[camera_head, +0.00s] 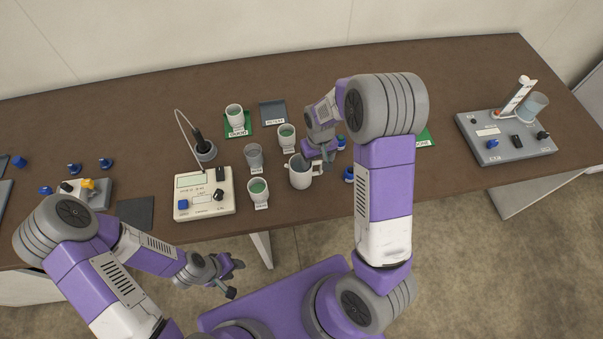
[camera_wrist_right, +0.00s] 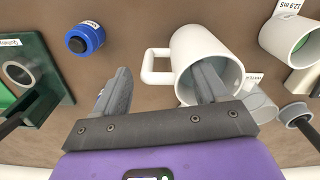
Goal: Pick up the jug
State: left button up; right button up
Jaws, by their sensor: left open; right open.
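The jug, a white mug-like vessel with a side handle (camera_head: 300,177), stands on the brown table near its front edge. In the right wrist view the jug (camera_wrist_right: 227,62) has its mouth toward the camera and its handle to the left. My right gripper (camera_head: 317,160) is open at the jug. In the wrist view one finger overlaps the jug's mouth, and the other is left of the handle. I cannot tell how deep the finger reaches or whether it touches. My left gripper (camera_head: 228,276) is open and empty, in front of the table edge.
Cups with green contents (camera_head: 258,190) (camera_head: 286,136) and a grey cup (camera_head: 253,157) stand close to the jug. A white instrument box (camera_head: 204,205) is to the left. Blue-capped items (camera_wrist_right: 85,38) lie right of the jug in the head view. A grey device (camera_head: 505,150) stands far right.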

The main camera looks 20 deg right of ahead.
aim_at(317, 173)
notch_tip(317, 173, down, 6)
jog(key=shift+r+b, duration=0.25)
jog(key=shift+b, duration=0.2)
jog(key=shift+r, duration=0.1)
grip_shut()
jog(key=shift+r, duration=0.1)
jog(key=shift+r+p, duration=0.85)
jog(key=shift+r, duration=3.8)
jog(key=shift+w+a+r, duration=0.1)
jog(key=shift+w+r, duration=0.1)
jog(key=shift+r, duration=0.05)
jog(key=shift+w+a+r+m+p, duration=0.1)
jog(key=shift+w+a+m+p, duration=0.2)
jog(key=shift+m+p, duration=0.2)
jog(key=w+a+m+p, duration=0.4)
jog(key=a+m+p, duration=0.2)
jog(key=a+m, duration=0.2)
jog(key=w+a+f+m+p, duration=0.1)
jog(key=w+a+m+p, duration=0.3)
jog(key=a+m, duration=0.5)
jog(key=shift+w+a+f+p, duration=0.3)
jog(key=shift+a+p, duration=0.9)
jog(key=shift+a, duration=0.3)
